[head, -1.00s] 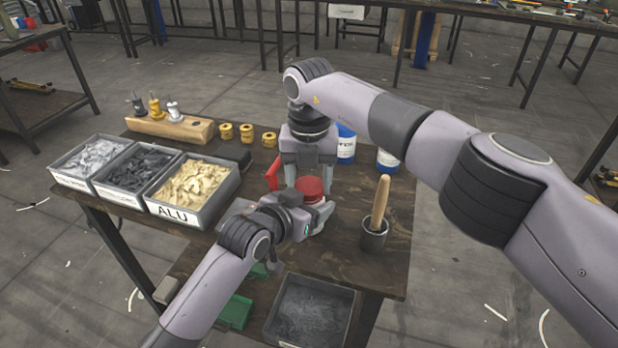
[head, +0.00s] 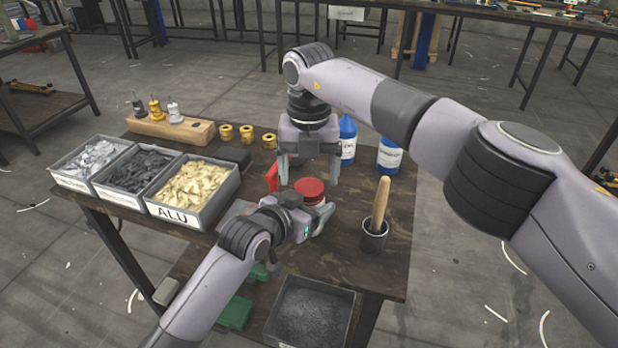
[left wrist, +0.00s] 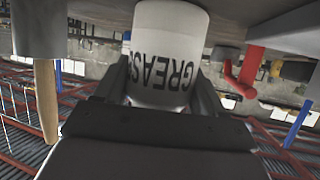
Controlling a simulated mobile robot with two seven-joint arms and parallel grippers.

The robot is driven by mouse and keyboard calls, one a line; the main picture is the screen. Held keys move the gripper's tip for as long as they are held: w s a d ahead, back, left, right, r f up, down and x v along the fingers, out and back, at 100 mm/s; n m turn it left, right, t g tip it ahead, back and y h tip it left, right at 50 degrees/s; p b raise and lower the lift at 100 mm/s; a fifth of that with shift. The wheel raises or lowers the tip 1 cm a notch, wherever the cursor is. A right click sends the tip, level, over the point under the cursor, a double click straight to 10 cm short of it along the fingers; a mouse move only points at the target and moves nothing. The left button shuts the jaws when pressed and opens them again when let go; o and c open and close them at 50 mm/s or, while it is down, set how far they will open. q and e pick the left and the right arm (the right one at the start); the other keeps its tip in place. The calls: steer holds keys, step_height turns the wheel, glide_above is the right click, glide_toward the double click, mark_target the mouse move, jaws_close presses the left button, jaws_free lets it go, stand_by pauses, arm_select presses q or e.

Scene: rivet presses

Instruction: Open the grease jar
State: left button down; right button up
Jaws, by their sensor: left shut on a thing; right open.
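The grease jar is white with a dark GREASE label and shows upside down in the left wrist view (left wrist: 168,55). In the head view its red lid (head: 310,189) sits on top; whether it is tight or loose I cannot tell. My left gripper (head: 318,214) is shut around the jar body from the front left, and its fingers cover part of the jar. My right gripper (head: 309,178) points down, open and empty, above and just behind the lid, with its fingers apart. In the left wrist view the lid is hidden.
A wooden-handled tool stands in a dark cup (head: 374,236) right of the jar. Blue bottles (head: 389,155) stand behind, and a red handle (head: 272,174) is at the left. Bins of rivets, such as the ALU bin (head: 235,190), line the table's left side.

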arm_select(q)
steer(key=shift+f, duration=0.15)
arm_select(e)
step_height(320, 180, up, 2)
steer(key=shift+r, duration=0.1)
steer(key=shift+c, duration=0.4)
steer(key=shift+r+n, duration=0.5)
steer(key=shift+r, duration=0.95)
step_height(320, 180, down, 8)
steer(key=shift+r, duration=0.25)
steer(key=c, duration=1.1)
steer(key=o, duration=1.2)
